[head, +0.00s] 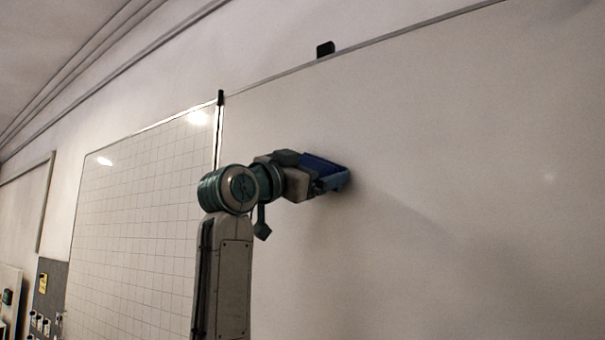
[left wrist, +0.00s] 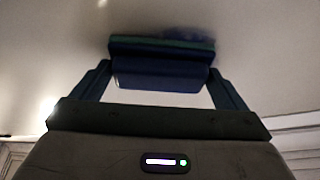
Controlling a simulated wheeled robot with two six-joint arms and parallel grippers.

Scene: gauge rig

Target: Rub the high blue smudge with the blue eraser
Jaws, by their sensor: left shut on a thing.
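The blue eraser (head: 325,170) is at the face of the plain whiteboard (head: 450,170) in the head view. My left gripper (head: 318,182) is shut on it. In the left wrist view the eraser (left wrist: 162,68) sits between the two fingers, its far side at or very close to the board; I cannot tell for sure that it touches. A faint dark bluish patch (left wrist: 192,33) shows on the board just beyond the eraser; it may be the smudge or a shadow. No clear smudge shows in the head view. My right gripper is not in view.
A gridded whiteboard (head: 140,200) adjoins on the left, with a dark post (head: 220,98) at the joint. A black clip (head: 325,49) sits on the top edge. A dark panel with small items (head: 48,295) hangs at far left. The board to the right is clear.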

